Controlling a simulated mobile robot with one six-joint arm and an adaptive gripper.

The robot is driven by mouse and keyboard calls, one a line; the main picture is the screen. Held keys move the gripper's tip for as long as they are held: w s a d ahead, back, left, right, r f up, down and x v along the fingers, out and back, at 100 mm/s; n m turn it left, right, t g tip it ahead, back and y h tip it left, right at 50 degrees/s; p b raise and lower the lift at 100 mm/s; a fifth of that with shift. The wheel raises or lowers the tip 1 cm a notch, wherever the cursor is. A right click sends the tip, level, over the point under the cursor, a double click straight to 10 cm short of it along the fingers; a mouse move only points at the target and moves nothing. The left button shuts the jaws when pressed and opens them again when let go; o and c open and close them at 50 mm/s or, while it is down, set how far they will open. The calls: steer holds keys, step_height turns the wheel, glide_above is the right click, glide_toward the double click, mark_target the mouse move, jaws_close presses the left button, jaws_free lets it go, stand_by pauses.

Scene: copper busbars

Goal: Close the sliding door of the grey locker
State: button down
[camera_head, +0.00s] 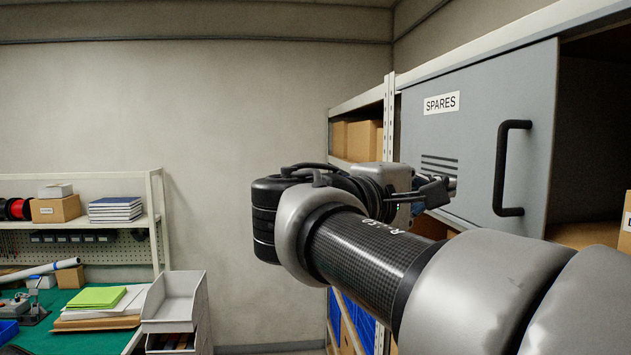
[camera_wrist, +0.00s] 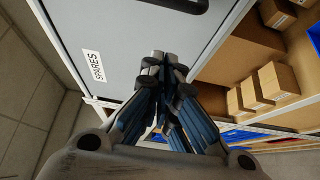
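The grey locker's sliding door (camera_head: 480,120) bears a SPARES label and a black bar handle (camera_head: 502,168). The door covers the left part of the locker front, and a dark opening (camera_head: 590,130) shows to its right. My gripper (camera_head: 446,188) is in front of the door's lower part, left of the handle. In the wrist view my gripper's fingertips (camera_wrist: 164,60) are together with nothing seen between them. The door (camera_wrist: 125,35) lies beyond them, and the handle (camera_wrist: 175,4) is at the top edge, apart from the fingers. Whether the fingertips touch the door is unclear.
Shelves with cardboard boxes (camera_wrist: 275,80) and blue bins (camera_wrist: 240,135) lie below the locker. A shelf upright (camera_head: 389,120) stands at the door's left. A green-topped bench (camera_head: 60,300) with papers and a grey tray rack (camera_head: 175,300) is at the left.

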steer(key=d+p, duration=0.1)
steer(key=d, duration=0.4)
steer(key=shift+d+f, duration=0.1)
steer(key=shift+d, duration=0.3)
steer(key=shift+s, duration=0.15)
steer(key=shift+s, duration=0.15)
